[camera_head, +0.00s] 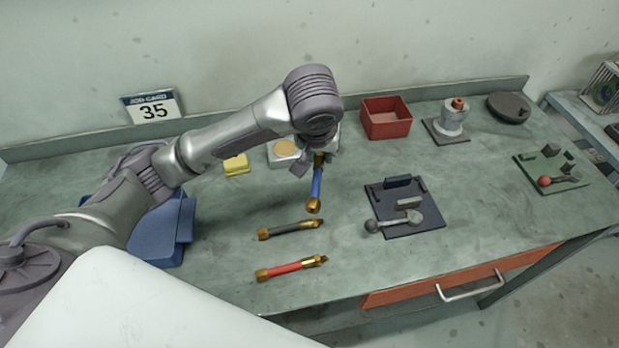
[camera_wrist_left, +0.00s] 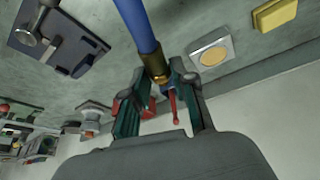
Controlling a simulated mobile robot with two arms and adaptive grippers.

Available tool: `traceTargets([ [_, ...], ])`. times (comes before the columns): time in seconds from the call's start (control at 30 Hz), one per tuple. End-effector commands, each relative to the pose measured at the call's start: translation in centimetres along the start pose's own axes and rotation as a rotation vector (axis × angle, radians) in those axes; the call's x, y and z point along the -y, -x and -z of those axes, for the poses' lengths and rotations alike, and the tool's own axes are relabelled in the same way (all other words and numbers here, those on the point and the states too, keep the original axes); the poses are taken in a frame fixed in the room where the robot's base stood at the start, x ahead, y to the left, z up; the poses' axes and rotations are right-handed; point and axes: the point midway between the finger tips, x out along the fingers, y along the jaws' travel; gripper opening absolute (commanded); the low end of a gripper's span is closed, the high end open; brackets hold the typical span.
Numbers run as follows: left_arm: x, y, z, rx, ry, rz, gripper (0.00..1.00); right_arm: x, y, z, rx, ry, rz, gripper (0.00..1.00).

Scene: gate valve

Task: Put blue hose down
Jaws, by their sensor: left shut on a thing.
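The blue hose (camera_head: 316,185) has brass end fittings and hangs from my left gripper (camera_head: 318,157) in the head view, pointing down toward the bench. In the left wrist view the blue hose (camera_wrist_left: 138,25) runs up out of the picture. My left gripper (camera_wrist_left: 162,95) is shut on its brass fitting there. From these views I cannot tell whether the hose's lower end touches the bench. The bench top (camera_head: 440,150) is grey-green. My right gripper is not in view.
A dark hose (camera_head: 290,229) and a red hose (camera_head: 292,268) lie in front of the blue one. A dark fixture plate (camera_head: 400,222) is to the right. Behind are a red bin (camera_head: 386,118), yellow block (camera_head: 236,164) and white pad (camera_head: 283,151). A blue case (camera_head: 165,230) is left.

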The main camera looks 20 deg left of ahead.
Motion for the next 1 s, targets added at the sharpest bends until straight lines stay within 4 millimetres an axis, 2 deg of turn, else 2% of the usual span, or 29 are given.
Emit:
traceTargets([
  [0.03,-1.4,-0.5,0.4,0.007,0.052,0.017,0.0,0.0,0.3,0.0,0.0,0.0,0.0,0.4],
  [0.2,-4.2,-2.1,1.0,0.004,0.212,0.095,0.0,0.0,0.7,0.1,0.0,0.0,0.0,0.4],
  [0.3,-5.2,-2.7,1.1,0.0,0.269,0.129,0.0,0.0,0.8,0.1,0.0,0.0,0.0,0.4],
  [0.4,-5.2,-3.2,1.1,-0.003,0.299,0.148,0.0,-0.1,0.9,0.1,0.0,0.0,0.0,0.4],
  [0.53,-3.3,-4.6,1.4,-0.003,0.308,0.159,0.0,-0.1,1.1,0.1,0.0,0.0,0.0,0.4],
  [0.8,2.5,-8.6,2.3,-0.003,0.306,0.159,0.0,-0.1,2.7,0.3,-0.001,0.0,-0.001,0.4],
  [1.0,4.9,-10.6,2.7,-0.004,0.304,0.153,0.0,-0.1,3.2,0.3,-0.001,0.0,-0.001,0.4],
])
